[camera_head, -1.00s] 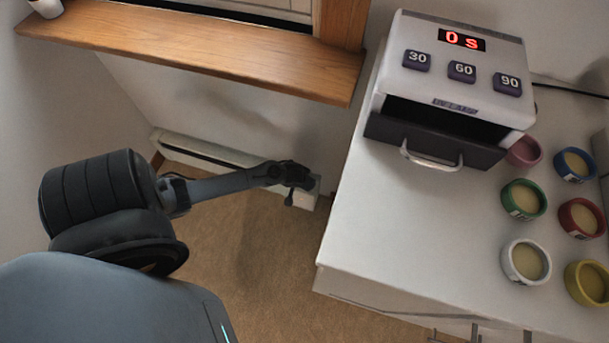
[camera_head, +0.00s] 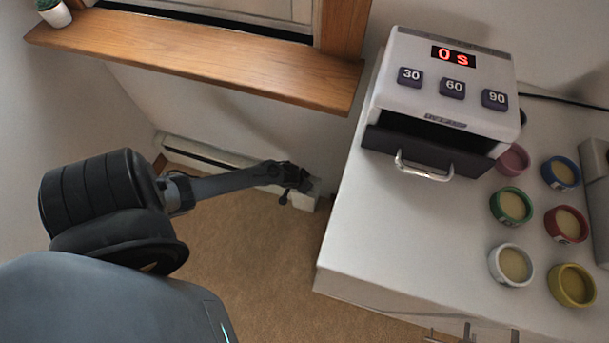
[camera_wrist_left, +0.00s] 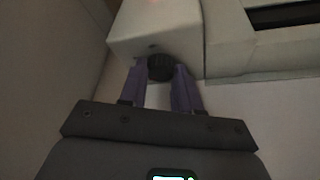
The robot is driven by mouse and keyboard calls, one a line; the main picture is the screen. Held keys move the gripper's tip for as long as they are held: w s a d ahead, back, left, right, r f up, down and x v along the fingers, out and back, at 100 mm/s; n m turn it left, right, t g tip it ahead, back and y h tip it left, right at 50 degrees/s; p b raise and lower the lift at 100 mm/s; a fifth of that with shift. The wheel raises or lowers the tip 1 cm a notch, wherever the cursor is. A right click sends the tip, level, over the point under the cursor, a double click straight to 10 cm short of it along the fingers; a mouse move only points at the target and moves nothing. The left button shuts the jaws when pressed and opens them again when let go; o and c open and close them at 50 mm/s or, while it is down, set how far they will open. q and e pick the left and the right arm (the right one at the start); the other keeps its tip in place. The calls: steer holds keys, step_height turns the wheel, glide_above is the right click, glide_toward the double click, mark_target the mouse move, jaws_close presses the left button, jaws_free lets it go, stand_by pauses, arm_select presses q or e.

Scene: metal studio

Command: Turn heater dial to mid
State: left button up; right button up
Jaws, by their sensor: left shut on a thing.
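The white baseboard heater (camera_head: 225,155) runs along the foot of the wall under the window sill in the head view. Its end box (camera_wrist_left: 155,30) fills the upper middle of the left wrist view. A black ribbed dial (camera_wrist_left: 161,67) sticks out from the end box. My left gripper (camera_head: 292,186) is at the heater's right end. In the left wrist view its two purple fingers (camera_wrist_left: 161,75) are on either side of the dial and shut on it. The dial's setting cannot be read. My right gripper is not in view.
A wooden window sill (camera_head: 200,58) lies above the heater, with a small potted plant (camera_head: 53,12) at its left end. A white counter (camera_head: 400,235) stands to the right, with a UV lamp box (camera_head: 440,90) and several coloured jars. Brown floor is clear.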

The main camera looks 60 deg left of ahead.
arm_select(q)
steer(key=shift+a+r+m+h+p, duration=0.2)
steer(key=shift+m+h+p, duration=0.2)
steer(key=shift+m+p, duration=0.4)
steer(key=shift+f+m+h, duration=0.1)
steer(key=shift+m+h, duration=0.2)
steer(key=shift+m, duration=0.8)
steer(key=shift+a+f+m+h+p, duration=0.15)
steer(key=shift+m+h+p, duration=0.3)
steer(key=shift+m, duration=0.75)
steer(key=shift+m+h, duration=0.55)
steer(key=shift+m, duration=0.75)
steer(key=shift+g+b, duration=0.3)
steer(key=o, duration=1.1)
steer(key=shift+c, duration=0.2)
